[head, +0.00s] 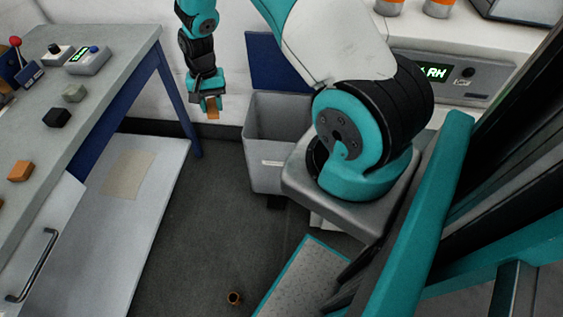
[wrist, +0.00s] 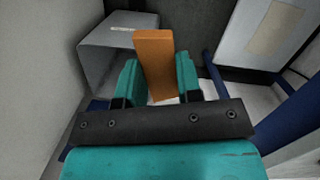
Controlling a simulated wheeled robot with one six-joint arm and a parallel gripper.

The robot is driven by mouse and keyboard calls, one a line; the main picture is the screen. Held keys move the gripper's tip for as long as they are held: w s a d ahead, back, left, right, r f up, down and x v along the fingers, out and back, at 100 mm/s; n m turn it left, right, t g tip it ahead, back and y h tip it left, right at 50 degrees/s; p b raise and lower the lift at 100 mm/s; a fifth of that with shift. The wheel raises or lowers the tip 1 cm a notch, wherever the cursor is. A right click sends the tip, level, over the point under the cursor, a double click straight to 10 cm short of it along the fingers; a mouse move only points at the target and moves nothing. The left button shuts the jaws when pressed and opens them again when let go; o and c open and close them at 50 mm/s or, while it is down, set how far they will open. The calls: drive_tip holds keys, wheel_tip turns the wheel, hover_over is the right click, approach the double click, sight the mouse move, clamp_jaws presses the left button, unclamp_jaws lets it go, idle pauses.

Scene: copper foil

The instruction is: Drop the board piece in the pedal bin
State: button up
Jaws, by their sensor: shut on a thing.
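My gripper (head: 211,102) hangs pointing down, left of the pedal bin in the head view. It is shut on the board piece (head: 213,115), a flat orange-brown slab that sticks out below the fingers. In the wrist view the board piece (wrist: 153,58) stands between the two teal fingers of my gripper (wrist: 158,80). The grey pedal bin (head: 268,178) stands on the floor by the wall, its blue lid (head: 272,62) raised behind it. The bin (wrist: 105,57) also shows at upper left in the wrist view, beside the piece. The bin's inside is partly hidden by my arm.
A grey bench (head: 100,65) with blue legs stands at left, bearing an orange block (head: 20,171), a black block (head: 56,117) and small control boxes.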

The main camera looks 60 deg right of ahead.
drive_tip(key=w+d+f+m+t+b, duration=0.1)
drive_tip(key=w+d+f+m+b, duration=0.1)
drive_tip(key=d+f+m+b, duration=0.55)
drive_tip(key=w+d+f+m+t+b, duration=0.15)
drive_tip(key=d+f+m+b, duration=0.25)
drive_tip(key=d+f+b, duration=0.5)
drive_tip(key=s+d+f+m+b, duration=0.2)
drive_tip(key=d+f+m+b, duration=0.3)
drive_tip(key=d, duration=0.4)
drive_tip(key=s+d+f+m+b, duration=0.35)
drive_tip(key=d+m+b, duration=0.2)
drive_tip(key=d, duration=0.35)
drive_tip(key=shift+m+h, duration=0.3)
drive_tip(key=shift+m, duration=0.1)
drive_tip(key=f+b, duration=0.1)
drive_tip(key=f, duration=0.1)
drive_tip(key=f+b, duration=0.4)
drive_tip(key=shift+w+d, duration=0.15)
drive_tip(key=shift+w, duration=0.25)
drive_tip(key=shift+r, duration=0.1)
drive_tip(key=o, duration=1)
